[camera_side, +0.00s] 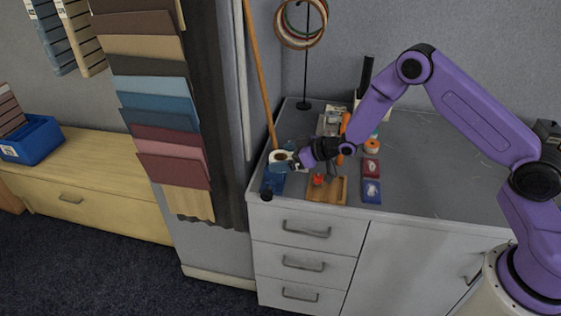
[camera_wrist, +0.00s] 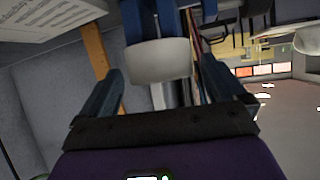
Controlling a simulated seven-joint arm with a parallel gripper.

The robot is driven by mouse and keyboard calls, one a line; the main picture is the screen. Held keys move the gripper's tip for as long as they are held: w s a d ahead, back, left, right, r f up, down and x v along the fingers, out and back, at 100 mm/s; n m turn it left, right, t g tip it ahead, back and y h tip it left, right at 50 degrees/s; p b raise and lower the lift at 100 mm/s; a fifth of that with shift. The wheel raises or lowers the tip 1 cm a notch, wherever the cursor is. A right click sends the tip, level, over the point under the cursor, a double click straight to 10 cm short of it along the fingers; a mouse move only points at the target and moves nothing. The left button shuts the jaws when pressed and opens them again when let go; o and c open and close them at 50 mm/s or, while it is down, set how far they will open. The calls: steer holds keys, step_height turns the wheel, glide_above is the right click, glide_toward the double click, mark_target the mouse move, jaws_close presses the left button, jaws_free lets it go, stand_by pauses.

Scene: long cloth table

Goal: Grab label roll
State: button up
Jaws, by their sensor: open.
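The label roll (camera_side: 276,155) is a white roll with a brownish centre, near the left end of the grey table top in the side view. My gripper (camera_side: 285,161) reaches it from the right, low over the table. In the wrist view the white roll (camera_wrist: 158,62) appears between the two blue-grey fingers of my gripper (camera_wrist: 160,72). The fingers are spread apart, with a gap visible on either side of the roll. Part of the roll is hidden by the gripper in the side view.
A wooden tray (camera_side: 327,196) with a red item lies in front of the gripper. An orange-and-white roll (camera_side: 372,146) stands behind. A wooden pole (camera_side: 262,75) leans close by.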

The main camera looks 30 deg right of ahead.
steer(key=c, duration=1.1)
steer(key=shift+c, duration=0.2)
steer(key=shift+r, duration=0.15)
